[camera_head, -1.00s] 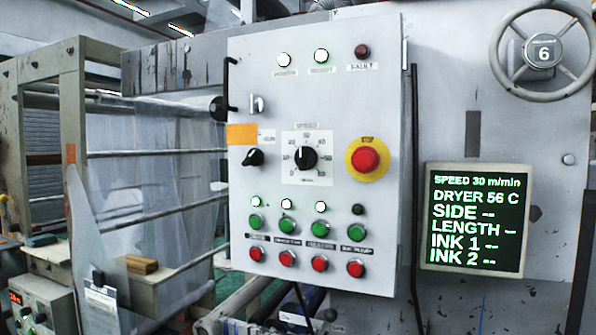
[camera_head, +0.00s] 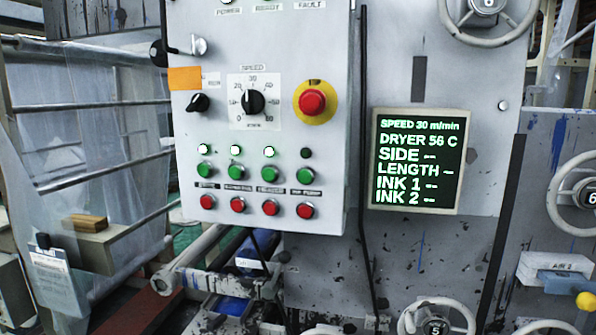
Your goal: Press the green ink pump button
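The grey control panel (camera_head: 330,150) hangs in the upper middle of the head view. Its row of green buttons has the ink pump's green button (camera_head: 305,181) at the far right, above a label that appears to read "INK PUMP". The small lamp (camera_head: 305,153) above this button is dark, while the lamps over the other green buttons are lit. A red button (camera_head: 305,211) sits below the label. Neither of my grippers shows in the view.
A red emergency stop (camera_head: 312,102) on a yellow disc and a black speed dial (camera_head: 252,102) sit above the buttons. A display (camera_head: 416,161) stands right of the panel. A black vertical rod (camera_head: 362,150) runs along the panel's right edge. Handwheels (camera_head: 436,318) sit lower right.

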